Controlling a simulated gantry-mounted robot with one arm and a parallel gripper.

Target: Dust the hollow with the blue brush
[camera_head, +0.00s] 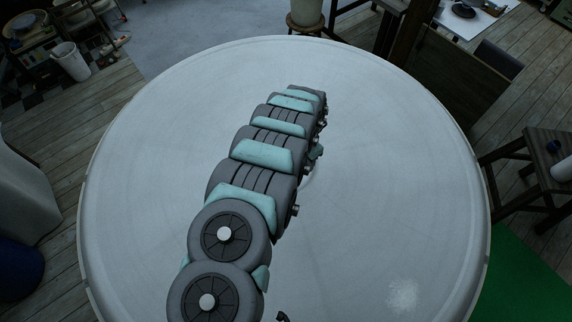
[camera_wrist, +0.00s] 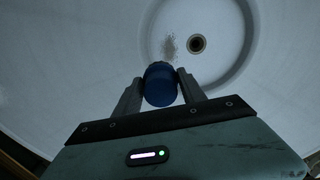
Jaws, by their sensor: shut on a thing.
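My gripper (camera_wrist: 160,93) is shut on the blue brush (camera_wrist: 160,86) in the wrist view. The brush's rounded blue end faces the camera, and its bristles are mostly hidden. It is over the round hollow (camera_wrist: 222,22) in the white plaster, near the hollow's lower left part. Whether the bristles touch the surface I cannot tell. A speckled grey patch of dust (camera_wrist: 169,46) lies in the hollow just above the brush, beside a dark round hole with a tan rim (camera_wrist: 196,44). In the head view my arm hides the gripper, the brush and nearly all of the hollow.
The broad round white plaster surface (camera_head: 400,160) is mostly clear around my arm. A pale speckled patch (camera_head: 403,295) lies at its front right. Beyond its edge stand a wooden stool (camera_head: 545,150) at the right and a white bucket (camera_head: 70,62) at the back left.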

